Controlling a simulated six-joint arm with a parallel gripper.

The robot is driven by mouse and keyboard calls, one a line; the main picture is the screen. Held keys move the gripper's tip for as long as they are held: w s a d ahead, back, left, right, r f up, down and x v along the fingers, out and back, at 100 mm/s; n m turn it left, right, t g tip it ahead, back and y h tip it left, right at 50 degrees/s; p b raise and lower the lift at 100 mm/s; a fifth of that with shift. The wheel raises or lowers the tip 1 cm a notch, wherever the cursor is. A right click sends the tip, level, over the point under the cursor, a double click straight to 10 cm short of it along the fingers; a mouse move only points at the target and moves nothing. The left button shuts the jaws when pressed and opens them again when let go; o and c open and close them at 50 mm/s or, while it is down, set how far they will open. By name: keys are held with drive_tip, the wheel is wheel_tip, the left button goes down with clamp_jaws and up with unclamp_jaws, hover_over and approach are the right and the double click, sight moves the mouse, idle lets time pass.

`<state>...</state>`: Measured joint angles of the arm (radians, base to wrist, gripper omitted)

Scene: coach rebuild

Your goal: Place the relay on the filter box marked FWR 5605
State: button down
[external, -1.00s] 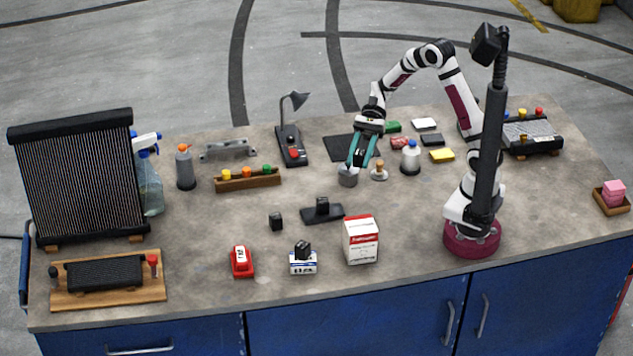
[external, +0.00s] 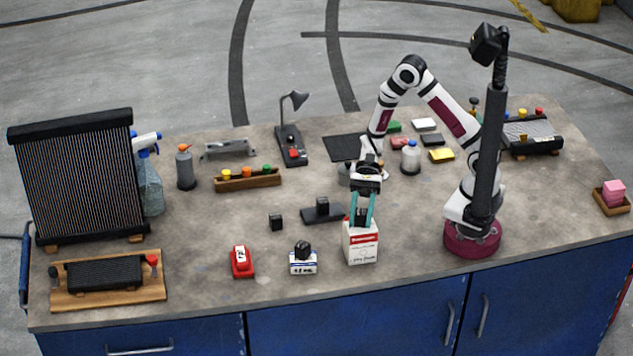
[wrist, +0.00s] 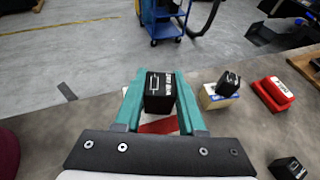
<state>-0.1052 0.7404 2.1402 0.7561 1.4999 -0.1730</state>
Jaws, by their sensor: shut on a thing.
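My gripper (external: 361,221) is over the white carton with a red band (external: 361,246). Its teal fingers are shut on a black relay (wrist: 158,92) with white lettering, at or just above the carton top; I cannot tell if they touch. In the wrist view, part of the carton's red and white top (wrist: 160,127) shows below the relay. A low white and blue box (external: 303,265) stands to the left with another black block (external: 303,249) on it. I cannot read FWR 5605 on either box.
A red device (external: 242,262) stands left of the blue box. A loose black cube (external: 276,222) and a black holder (external: 323,214) lie behind. A radiator (external: 75,180) stands far left. A white bottle (external: 411,158) is at the back. The front edge is clear.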

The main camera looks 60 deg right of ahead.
drive_tip(key=shift+f, duration=0.15)
drive_tip(key=c, duration=0.5)
unclamp_jaws()
